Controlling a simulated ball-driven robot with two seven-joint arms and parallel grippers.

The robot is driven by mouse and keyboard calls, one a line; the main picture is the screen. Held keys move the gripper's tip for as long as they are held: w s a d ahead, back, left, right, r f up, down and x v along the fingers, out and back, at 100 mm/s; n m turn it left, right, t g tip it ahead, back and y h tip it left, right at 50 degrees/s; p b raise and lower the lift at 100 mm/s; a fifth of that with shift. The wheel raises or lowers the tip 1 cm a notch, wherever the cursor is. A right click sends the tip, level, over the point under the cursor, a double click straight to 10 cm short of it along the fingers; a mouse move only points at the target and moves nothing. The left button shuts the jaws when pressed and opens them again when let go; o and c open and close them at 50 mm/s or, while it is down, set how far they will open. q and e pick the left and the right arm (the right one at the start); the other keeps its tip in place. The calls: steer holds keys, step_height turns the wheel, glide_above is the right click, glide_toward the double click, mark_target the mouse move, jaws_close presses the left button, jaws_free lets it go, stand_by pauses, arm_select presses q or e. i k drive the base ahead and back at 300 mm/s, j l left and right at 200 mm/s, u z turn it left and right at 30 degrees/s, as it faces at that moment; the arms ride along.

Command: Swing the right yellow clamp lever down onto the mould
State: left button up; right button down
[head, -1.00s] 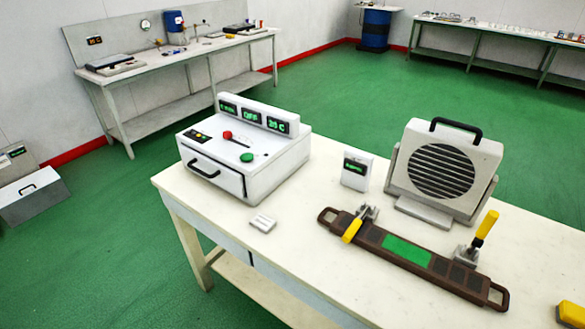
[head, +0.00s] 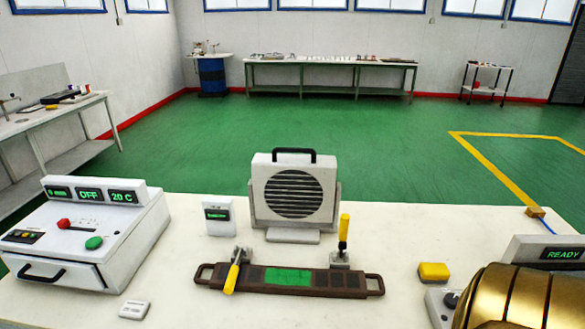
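The mould (head: 255,286) is a long dark brown bar with a handle loop at each end and a green panel (head: 288,277) in its middle. It lies on the white table in the head view. The right yellow clamp lever (head: 344,228) stands upright on its grey metal bracket (head: 340,259) at the mould's right part. The left yellow clamp lever (head: 232,278) is swung down across the mould's left part. Neither of my grippers shows in the head view.
A white fan heater (head: 294,192) stands behind the mould. A white control box (head: 85,240) is at the left and a small display unit (head: 218,215) behind. A yellow block (head: 433,272) and a large gold ribbed object (head: 525,300) are at the right. The table between mould and front edge is clear.

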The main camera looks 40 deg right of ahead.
mark_target(345, 218)
steer(key=z, duration=1.8)
